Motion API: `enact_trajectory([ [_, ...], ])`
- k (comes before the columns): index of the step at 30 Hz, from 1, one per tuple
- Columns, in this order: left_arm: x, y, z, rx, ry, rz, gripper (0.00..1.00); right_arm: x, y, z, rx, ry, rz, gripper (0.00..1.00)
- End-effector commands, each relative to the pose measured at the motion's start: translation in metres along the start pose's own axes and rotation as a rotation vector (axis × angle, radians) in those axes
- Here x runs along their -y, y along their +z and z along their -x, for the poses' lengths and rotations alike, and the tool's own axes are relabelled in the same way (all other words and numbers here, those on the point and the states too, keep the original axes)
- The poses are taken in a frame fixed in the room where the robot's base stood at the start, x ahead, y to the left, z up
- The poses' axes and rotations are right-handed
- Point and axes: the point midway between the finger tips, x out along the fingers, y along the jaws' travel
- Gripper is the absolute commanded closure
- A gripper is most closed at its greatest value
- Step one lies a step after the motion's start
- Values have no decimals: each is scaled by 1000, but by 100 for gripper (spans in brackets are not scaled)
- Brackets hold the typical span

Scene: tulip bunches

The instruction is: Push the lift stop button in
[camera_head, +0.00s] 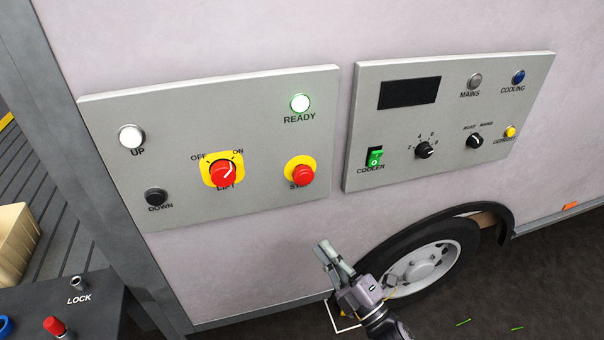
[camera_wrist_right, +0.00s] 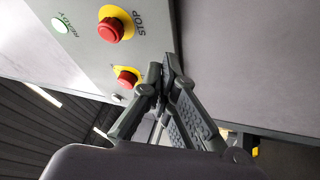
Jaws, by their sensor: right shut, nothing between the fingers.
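The lift stop button (camera_head: 302,173) is a red mushroom knob on a yellow disc at the lower right of the left grey panel (camera_head: 240,115). The right wrist view shows it too (camera_wrist_right: 111,30), with the word STOP beside it. My right gripper (camera_head: 328,252) is shut and empty, below and a little right of the button in the head view, apart from it. In the right wrist view its fingertips (camera_wrist_right: 165,75) are together, and the stop button lies to their upper left. My left gripper is not in view.
The same panel has a red LIFT rotary switch (camera_head: 223,173), UP (camera_head: 131,137) and DOWN (camera_head: 156,197) buttons and a lit green READY lamp (camera_head: 300,103). A second panel (camera_head: 455,110) is to the right. A wheel (camera_head: 420,268) stands behind my right gripper. Wall below the left panel is bare.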

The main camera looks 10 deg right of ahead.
Motion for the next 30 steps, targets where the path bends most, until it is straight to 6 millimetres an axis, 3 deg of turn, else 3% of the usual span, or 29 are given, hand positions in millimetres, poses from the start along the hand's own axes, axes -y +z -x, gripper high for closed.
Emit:
enact_trajectory([
  [1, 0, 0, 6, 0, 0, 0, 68, -24, -11, -7, -37, 37, 48, 100],
  [3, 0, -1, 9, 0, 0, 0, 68, -49, -24, -13, -87, 81, 115, 100],
  [6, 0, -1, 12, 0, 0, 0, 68, -77, -42, -18, -147, 135, 196, 100],
  [10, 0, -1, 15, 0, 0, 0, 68, -100, -57, -20, -196, 179, 268, 100],
  [15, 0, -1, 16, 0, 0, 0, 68, -110, -65, -21, -221, 201, 305, 100],
  [30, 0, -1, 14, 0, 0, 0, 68, -108, -60, -29, -221, 202, 305, 100],
])
